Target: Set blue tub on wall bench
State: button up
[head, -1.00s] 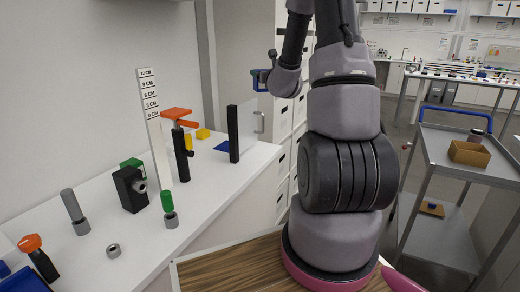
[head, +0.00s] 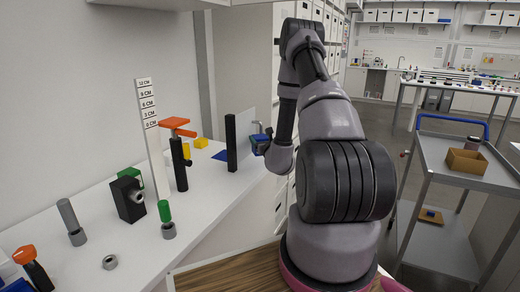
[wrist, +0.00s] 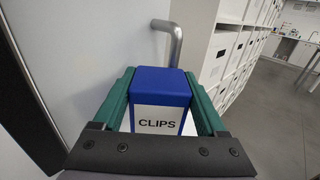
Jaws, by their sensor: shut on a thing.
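My gripper (wrist: 160,100) is shut on the blue tub (wrist: 162,80), which has a white label reading CLIPS. The green fingers press on its left and right sides in the wrist view. In the head view the tub (head: 258,139) is small and partly hidden by my gripper, near the far right end of the white bench (head: 215,215) along the wall. It appears close to the upright panel with a handle. I cannot tell whether the tub touches the bench.
The clear panel on a black post (head: 231,142) stands at the bench's far end, with its metal handle (wrist: 175,38). Orange, green and black fixtures and a height scale (head: 153,140) stand further left. A grey cart (head: 465,165) is at right.

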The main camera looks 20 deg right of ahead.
jog(key=shift+f, duration=2.1)
jog(key=shift+f, duration=0.15)
jog(key=o, duration=1.3)
jog(key=shift+o, duration=0.2)
jog(key=s+a, duration=0.1)
jog(key=s, duration=1.1)
jog(key=shift+a, duration=0.25)
